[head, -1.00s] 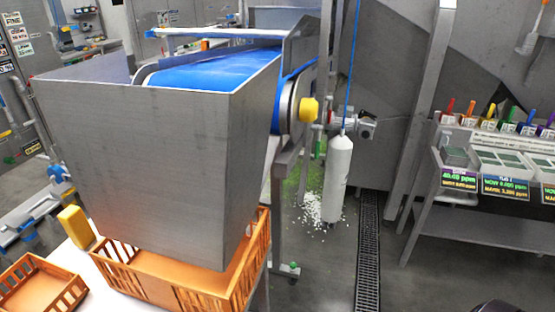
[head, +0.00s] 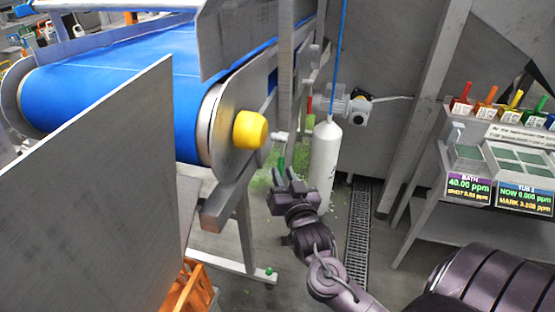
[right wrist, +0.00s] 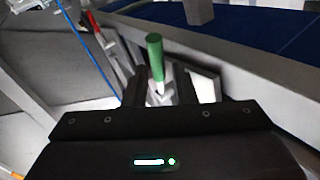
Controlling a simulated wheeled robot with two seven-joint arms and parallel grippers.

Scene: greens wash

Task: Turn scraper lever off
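A green-handled lever (head: 281,167) shows beside the conveyor's end frame, just beyond my right gripper. In the right wrist view its green handle (right wrist: 155,55) stands upright, in line with the gap between the fingers. A red handle (head: 309,104) sits higher up behind it; it also shows at upper left in the right wrist view (right wrist: 91,22). I cannot tell from labels which is the scraper lever. My right gripper (head: 286,180) is open and empty, its fingers (right wrist: 158,88) pointing at the green handle. Whether they touch it is unclear. My left gripper is out of view.
The blue conveyor belt (head: 110,85) with a yellow knob (head: 250,130) lies to the left, beside a grey metal chute (head: 95,185). A white cylinder (head: 324,160) hangs on a blue cord behind my gripper. A floor drain (head: 358,235) and a display bench (head: 470,215) are to the right.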

